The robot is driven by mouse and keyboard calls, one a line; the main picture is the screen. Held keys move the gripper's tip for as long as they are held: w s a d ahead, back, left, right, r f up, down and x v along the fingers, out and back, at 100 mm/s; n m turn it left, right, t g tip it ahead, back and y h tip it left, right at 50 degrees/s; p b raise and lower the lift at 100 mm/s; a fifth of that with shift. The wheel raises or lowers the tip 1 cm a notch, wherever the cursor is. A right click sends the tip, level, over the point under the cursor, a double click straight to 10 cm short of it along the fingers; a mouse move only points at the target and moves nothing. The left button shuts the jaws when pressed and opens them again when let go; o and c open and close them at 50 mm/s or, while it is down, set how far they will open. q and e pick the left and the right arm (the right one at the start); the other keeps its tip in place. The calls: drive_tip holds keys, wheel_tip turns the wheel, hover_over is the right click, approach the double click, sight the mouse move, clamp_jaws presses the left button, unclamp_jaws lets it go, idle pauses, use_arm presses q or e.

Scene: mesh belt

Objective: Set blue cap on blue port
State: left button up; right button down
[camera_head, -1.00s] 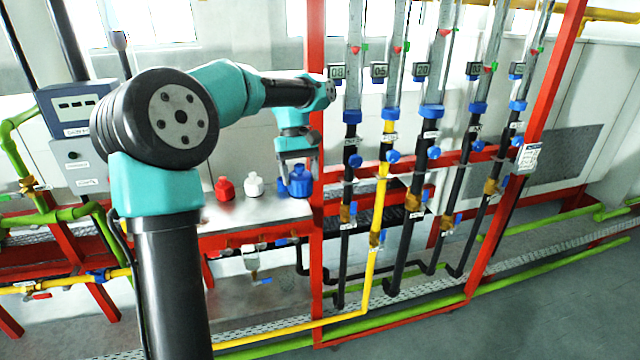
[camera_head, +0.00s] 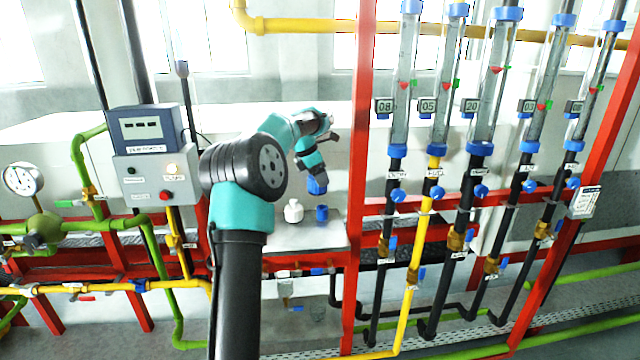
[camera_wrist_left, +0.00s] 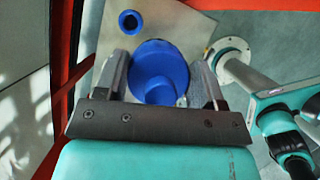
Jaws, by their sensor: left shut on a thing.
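My left gripper (camera_head: 311,169) is shut on the blue cap (camera_head: 317,186) and holds it in the air above the metal table. The blue port (camera_head: 321,213) stands upright on the table, below the cap and apart from it. In the left wrist view the blue cap (camera_wrist_left: 158,72) sits between the two fingers. The blue port (camera_wrist_left: 130,22) shows beyond it, up and to the left, with a dark open top. My right gripper is not in view.
A white bottle-like piece (camera_head: 293,211) stands on the metal table (camera_head: 300,238), left of the blue port. A red frame post (camera_head: 360,150) rises just right of the table. A grey meter box (camera_head: 155,160) and pipes stand at left.

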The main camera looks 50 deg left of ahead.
use_arm(q)
drive_tip(key=n+y, duration=0.1)
drive_tip(key=n, duration=0.1)
hover_over(325, 208)
drive_tip(key=s, duration=0.1)
drive_tip(key=shift+f+t, duration=0.3)
drive_tip(key=shift+f, duration=0.55)
drive_tip(key=shift+f, duration=2.9)
drive_tip(key=shift+f, duration=2.85)
drive_tip(key=o, duration=1)
drive_tip(key=v, duration=1.7)
drive_tip(key=shift+r, duration=0.25)
